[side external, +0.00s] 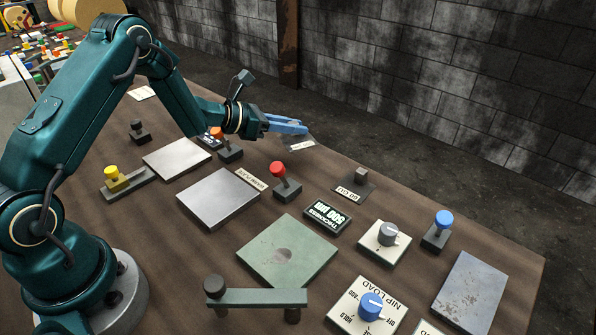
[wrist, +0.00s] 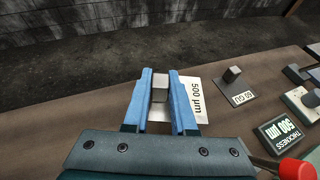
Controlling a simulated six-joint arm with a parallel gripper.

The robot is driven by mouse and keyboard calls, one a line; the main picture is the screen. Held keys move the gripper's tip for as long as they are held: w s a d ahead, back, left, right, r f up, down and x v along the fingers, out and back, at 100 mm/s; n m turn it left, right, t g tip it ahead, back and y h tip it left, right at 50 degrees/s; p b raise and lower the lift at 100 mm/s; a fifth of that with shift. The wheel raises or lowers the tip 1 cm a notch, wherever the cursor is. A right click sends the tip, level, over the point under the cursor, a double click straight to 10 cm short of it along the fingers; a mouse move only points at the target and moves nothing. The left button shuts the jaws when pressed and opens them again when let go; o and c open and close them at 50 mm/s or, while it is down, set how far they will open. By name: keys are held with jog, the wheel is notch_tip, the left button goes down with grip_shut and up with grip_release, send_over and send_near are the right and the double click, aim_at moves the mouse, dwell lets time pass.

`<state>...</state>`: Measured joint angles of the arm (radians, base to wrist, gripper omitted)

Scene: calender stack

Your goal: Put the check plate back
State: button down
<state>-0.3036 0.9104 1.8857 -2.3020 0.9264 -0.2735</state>
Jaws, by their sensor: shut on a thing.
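My gripper (side external: 304,129) is at the back edge of the table, with its blue fingers shut on the grey block of a thin plate labelled 500 µm. In the wrist view the block (wrist: 160,87) sits between the fingers, and the white label side of the check plate (wrist: 193,99) sticks out to the right. In the side view the plate (side external: 297,146) shows just below the fingertips. I cannot tell whether it touches the table. A similar plate (side external: 352,190) marked 50 GU, with a grey block, lies on the table to the right.
A thickness display (side external: 327,217) reads 500 µm. A red-knobbed post (side external: 283,181) stands nearer the gripper. Several flat panels, including a green one (side external: 287,252), cover the table, with dials and a blue-knobbed lever (side external: 441,229) to the right. A wall stands behind.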

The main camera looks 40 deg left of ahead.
aim_at(302, 156)
jog(key=shift+w+d+f, duration=0.6)
jog(key=shift+d, duration=0.25)
jog(key=shift+d+f, duration=0.1)
jog(key=shift+f, duration=2)
jog(key=c, duration=0.7)
grip_release()
jog(key=shift+f, duration=0.1)
jog(key=shift+c, duration=0.2)
